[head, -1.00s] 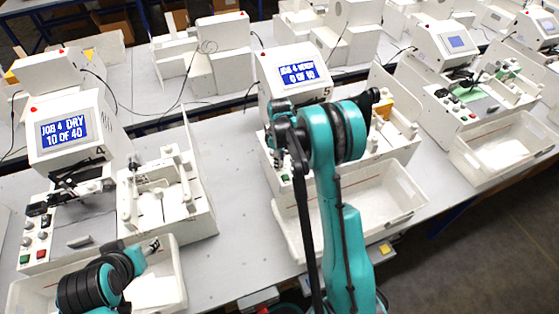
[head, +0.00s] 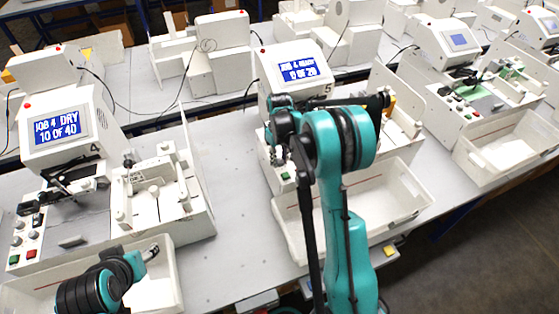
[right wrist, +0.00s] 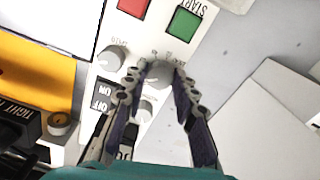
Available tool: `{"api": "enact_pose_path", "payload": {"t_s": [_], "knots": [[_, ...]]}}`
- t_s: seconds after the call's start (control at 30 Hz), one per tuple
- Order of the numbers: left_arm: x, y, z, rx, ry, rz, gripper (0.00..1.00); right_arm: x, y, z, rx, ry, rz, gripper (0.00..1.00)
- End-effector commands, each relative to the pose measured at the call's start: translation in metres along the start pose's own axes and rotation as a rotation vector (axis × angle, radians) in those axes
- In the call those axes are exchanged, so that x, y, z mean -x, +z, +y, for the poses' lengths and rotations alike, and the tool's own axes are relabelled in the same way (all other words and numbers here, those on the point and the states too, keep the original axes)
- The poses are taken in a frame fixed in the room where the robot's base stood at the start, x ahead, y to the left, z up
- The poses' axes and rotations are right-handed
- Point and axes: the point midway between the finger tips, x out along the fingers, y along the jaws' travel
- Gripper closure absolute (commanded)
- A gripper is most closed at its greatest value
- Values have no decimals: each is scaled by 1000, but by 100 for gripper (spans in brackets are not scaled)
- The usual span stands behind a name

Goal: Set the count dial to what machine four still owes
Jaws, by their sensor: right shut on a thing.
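Machine four (head: 68,150) stands at the left in the head view, its blue screen (head: 57,129) reading "JOB 4 DRY 10 OF 40". Machine five (head: 287,78) is at the middle; its screen (head: 299,72) shows "JOB 4" and what looks like "0 OF 28", small and blurred. My right gripper (right wrist: 160,75) is shut on a round grey dial (right wrist: 158,74), one finger on each side, in the right wrist view. The dial's label is too blurred to read surely. My right arm hides most of this panel in the head view. My left gripper (head: 150,252) is low at machine four's tray, its fingers unclear.
Near the held dial are a green START button (right wrist: 183,24), a red button (right wrist: 133,6), another grey knob (right wrist: 111,58) and an ON/OFF switch (right wrist: 103,97). White trays (head: 400,205) stand in front of the machines. Bare table lies between machines four and five.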

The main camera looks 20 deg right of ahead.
Motion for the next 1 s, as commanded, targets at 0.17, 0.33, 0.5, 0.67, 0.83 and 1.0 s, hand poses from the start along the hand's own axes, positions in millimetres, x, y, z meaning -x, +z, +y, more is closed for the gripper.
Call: {"api": "enact_pose_path", "payload": {"t_s": [0.17, 0.33, 0.5, 0.67, 0.83, 1.0], "knots": [[-4, 3, 0, 0, 0, 0, 48, 0, 0, 0, -79, 0, 0, 100], [-5, 4, 0, 0, 0, 0, 48, 0, 0, 0, -122, 0, 0, 100], [-5, 4, 0, 0, 0, 0, 48, 0, 0, 0, -137, 0, 1, 100], [-5, 4, 0, 0, 0, 0, 48, 0, 0, 0, -138, 0, 1, 100], [-5, 4, 0, 0, 0, 0, 48, 0, 0, 0, -137, 0, 1, 70], [-5, 4, 0, 0, 0, 0, 48, 0, 0, 0, -137, 0, 0, 52]]}}
